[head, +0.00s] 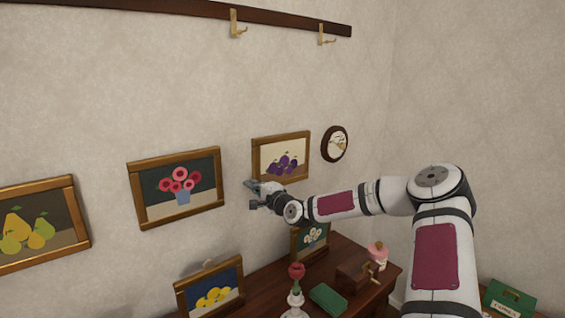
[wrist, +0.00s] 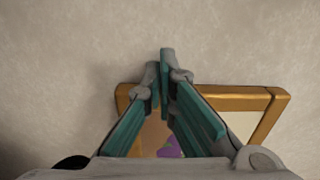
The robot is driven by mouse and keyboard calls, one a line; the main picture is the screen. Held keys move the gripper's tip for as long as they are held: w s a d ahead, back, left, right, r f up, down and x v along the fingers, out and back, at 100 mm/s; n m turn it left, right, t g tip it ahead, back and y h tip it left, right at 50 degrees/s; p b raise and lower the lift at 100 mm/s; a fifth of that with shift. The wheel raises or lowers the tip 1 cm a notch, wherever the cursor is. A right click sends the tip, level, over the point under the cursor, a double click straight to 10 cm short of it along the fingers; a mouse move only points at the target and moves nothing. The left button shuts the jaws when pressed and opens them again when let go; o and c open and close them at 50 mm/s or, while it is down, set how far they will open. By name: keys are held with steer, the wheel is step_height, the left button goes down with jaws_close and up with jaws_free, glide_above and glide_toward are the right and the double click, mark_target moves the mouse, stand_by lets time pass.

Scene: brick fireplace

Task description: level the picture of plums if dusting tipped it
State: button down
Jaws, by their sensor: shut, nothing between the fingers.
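The picture of plums (head: 284,163) hangs on the wall in a gold-brown frame, purple plums on a pale ground. In the head view its top edge slopes much like those of the neighbouring pictures, so I cannot tell a small tilt. My gripper (head: 252,194) is at its lower left corner and hides that corner. In the wrist view the picture's frame (wrist: 240,98) shows behind the fingers, its top bar running slightly down to the right. My gripper's teal fingers (wrist: 163,68) are shut and empty; I cannot tell whether they touch the frame.
A flower picture (head: 178,184) hangs to the left, a pear picture (head: 75,230) farther left, and a small round picture (head: 335,144) to the right.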

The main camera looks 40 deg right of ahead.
steer(key=shift+d, duration=0.2)
steer(key=shift+a, duration=0.2)
steer(key=shift+s+a+p, duration=0.1)
steer(key=shift+a+p, duration=0.35)
steer(key=shift+a, duration=0.4)
steer(key=s+p, duration=0.5)
steer(key=s, duration=0.3)
steer(key=shift+d, duration=0.15)
stand_by(0.4)
